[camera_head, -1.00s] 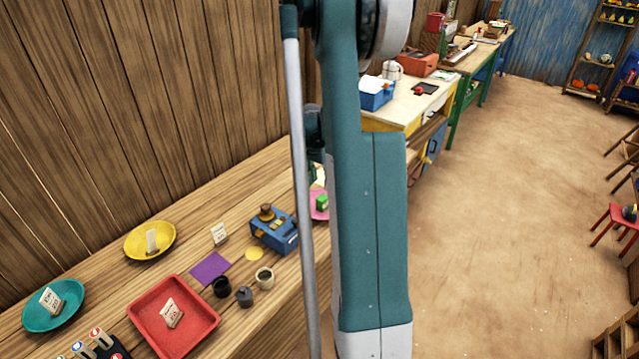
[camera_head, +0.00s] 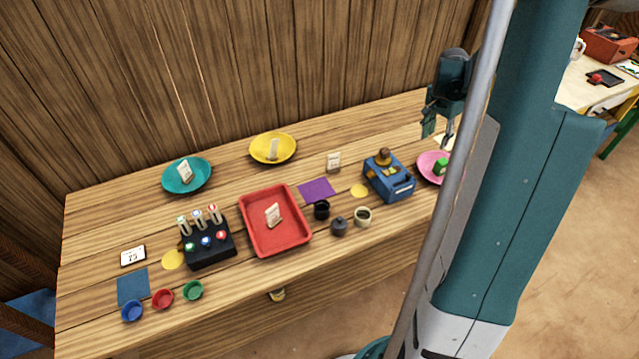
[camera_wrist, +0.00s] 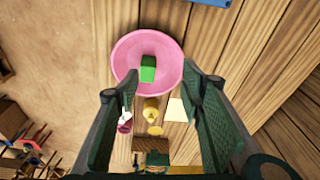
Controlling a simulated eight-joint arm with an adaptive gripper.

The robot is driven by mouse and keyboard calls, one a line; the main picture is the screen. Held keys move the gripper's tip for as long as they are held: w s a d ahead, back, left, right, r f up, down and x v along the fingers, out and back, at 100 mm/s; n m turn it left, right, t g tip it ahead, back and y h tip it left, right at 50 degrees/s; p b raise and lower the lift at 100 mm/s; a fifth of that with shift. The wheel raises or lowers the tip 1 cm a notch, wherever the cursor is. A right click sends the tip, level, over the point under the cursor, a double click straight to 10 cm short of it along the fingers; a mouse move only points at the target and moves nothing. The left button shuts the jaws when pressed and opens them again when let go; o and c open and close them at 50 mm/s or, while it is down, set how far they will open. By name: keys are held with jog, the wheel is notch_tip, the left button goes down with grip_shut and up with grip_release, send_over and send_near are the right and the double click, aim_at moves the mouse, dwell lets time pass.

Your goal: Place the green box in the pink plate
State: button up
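The green box (camera_wrist: 148,68) lies inside the pink plate (camera_wrist: 172,52), near its middle and toward the lower side in the wrist view. In the head view the plate (camera_head: 426,161) is at the table's right end, with the box (camera_head: 440,167) in it, partly beside my arm. My gripper (camera_wrist: 163,84) is open with nothing between its fingers. In the head view the gripper (camera_head: 436,128) is raised above the table, just behind the plate, and apart from the box.
A blue device (camera_head: 390,178) stands left of the plate. A red tray (camera_head: 274,240), yellow plate (camera_head: 262,150), teal plate (camera_head: 186,188) and small cups are farther left. A yellow object (camera_wrist: 151,108) and cream card (camera_wrist: 176,110) lie near the plate. A wooden wall stands behind.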

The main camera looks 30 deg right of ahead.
jog(key=a+r+n+t, duration=0.1)
jog(key=a+r+n, duration=0.1)
jog(key=a+r, duration=0.5)
jog(key=a+r+n+t, duration=0.1)
jog(key=a+r+n, duration=0.2)
jog(key=a, duration=0.8)
jog(key=a+r+n+t, duration=0.15)
jog(key=a+r, duration=0.35)
jog(key=a, duration=0.5)
jog(key=s+a+r+n+t+y, duration=0.1)
jog(key=s+a+n, duration=0.4)
jog(key=a, duration=0.8)
jog(key=s+a+r+n+t+y, duration=0.1)
jog(key=s+a+n, duration=0.4)
jog(key=s+a, duration=0.6)
jog(key=shift+a+t, duration=0.65)
jog(key=shift+a, duration=0.3)
jog(key=shift+f+b, duration=0.75)
jog(key=shift+b, duration=0.05)
